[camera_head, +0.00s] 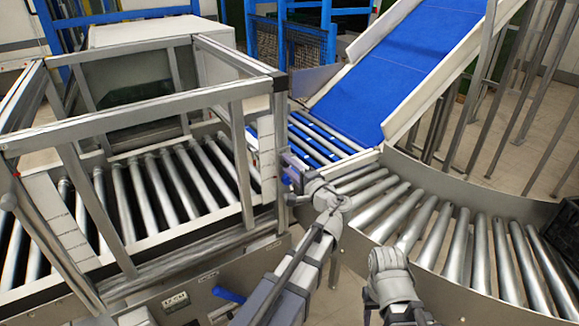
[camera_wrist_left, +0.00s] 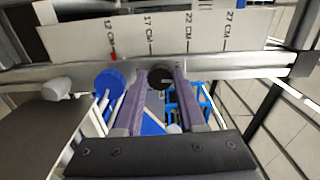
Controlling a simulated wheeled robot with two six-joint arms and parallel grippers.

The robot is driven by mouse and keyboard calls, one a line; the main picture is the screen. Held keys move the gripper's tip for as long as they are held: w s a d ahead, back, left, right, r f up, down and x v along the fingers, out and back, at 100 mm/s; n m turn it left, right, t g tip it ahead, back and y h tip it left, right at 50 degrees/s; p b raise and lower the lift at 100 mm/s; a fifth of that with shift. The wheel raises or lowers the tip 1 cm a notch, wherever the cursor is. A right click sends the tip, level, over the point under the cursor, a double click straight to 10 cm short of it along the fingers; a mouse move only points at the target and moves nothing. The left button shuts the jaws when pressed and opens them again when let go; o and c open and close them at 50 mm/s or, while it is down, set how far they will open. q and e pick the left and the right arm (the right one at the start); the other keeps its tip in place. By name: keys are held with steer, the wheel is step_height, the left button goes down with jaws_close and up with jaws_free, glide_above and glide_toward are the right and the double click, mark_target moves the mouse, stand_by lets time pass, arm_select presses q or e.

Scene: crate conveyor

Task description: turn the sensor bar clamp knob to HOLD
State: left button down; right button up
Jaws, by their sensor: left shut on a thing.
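My left gripper (camera_head: 291,168) is at the right end post of the metal frame over the rollers. In the left wrist view, its two fingers (camera_wrist_left: 162,78) are closed on a round black knob (camera_wrist_left: 160,79), one finger on each side. The knob sits just below a white scale plate (camera_wrist_left: 165,36) marked in centimetres, with a red pointer (camera_wrist_left: 113,57) near 12 CM. A blue knob (camera_wrist_left: 110,80) is just left of the fingers. No HOLD mark is readable, and the black knob's turn angle cannot be told.
The metal frame (camera_head: 140,122) spans the roller conveyor on the left. A blue belt ramp (camera_head: 400,75) rises at the back right. A curved roller section (camera_head: 470,250) fills the right. A blue handle (camera_head: 228,295) sits low at the front. A dark crate (camera_head: 565,230) is at the right edge.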

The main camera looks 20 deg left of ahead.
arm_select(q)
steer(key=shift+n, duration=0.6)
steer(key=c, duration=0.5)
jaws_free()
steer(key=v, duration=0.7)
steer(key=shift+s+d, duration=0.25)
steer(key=shift+d, duration=0.1)
steer(key=shift+f, duration=0.1)
